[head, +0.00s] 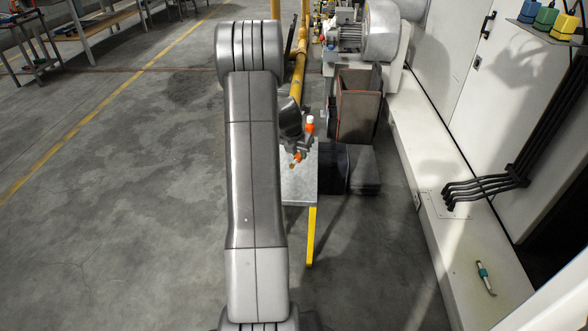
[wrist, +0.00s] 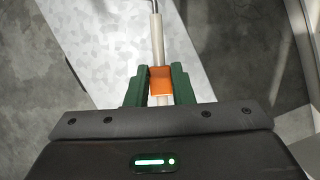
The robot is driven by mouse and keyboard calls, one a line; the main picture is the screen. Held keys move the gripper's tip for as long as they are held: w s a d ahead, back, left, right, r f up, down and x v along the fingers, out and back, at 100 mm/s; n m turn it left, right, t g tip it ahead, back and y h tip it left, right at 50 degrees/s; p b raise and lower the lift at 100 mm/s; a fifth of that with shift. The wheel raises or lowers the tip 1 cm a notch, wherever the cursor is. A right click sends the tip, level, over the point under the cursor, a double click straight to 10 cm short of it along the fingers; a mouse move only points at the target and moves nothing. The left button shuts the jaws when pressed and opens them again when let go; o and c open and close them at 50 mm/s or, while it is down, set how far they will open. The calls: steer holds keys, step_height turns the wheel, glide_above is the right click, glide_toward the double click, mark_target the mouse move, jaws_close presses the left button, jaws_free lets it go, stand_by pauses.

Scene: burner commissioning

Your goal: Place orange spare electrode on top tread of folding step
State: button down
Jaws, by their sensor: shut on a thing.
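My gripper (wrist: 159,88) is shut on the orange spare electrode (wrist: 161,74). The green fingers close on both sides of its orange block, and its pale rod (wrist: 157,38) with a thin metal end points away from the gripper. In the head view the electrode's orange body (head: 310,127) shows beside my gripper, which my arm partly hides. The folding step (head: 302,186) has a grey metal top tread and a yellow leg. The tread (wrist: 105,38) also shows behind the electrode in the wrist view. The electrode appears above the tread; the gap is hard to judge.
Dark boxes (head: 363,170) and an open-topped bin (head: 357,110) stand just right of the step. A yellow pipe (head: 298,70) and a motor blower (head: 375,35) are behind. A teal-and-white item (head: 485,278) lies on the pale ledge at right.

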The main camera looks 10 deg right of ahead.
mark_target(295, 160)
step_height(295, 160, down, 9)
steer(key=b, duration=0.3)
steer(key=shift+r+b, duration=0.1)
steer(key=shift+b, duration=0.25)
steer(key=shift+r, duration=0.15)
steer(key=c, duration=1.3)
jaws_free()
steer(key=shift+o, duration=0.2)
steer(key=p+v, duration=0.4)
steer(key=v, duration=0.8)
steer(key=shift+p, duration=0.4)
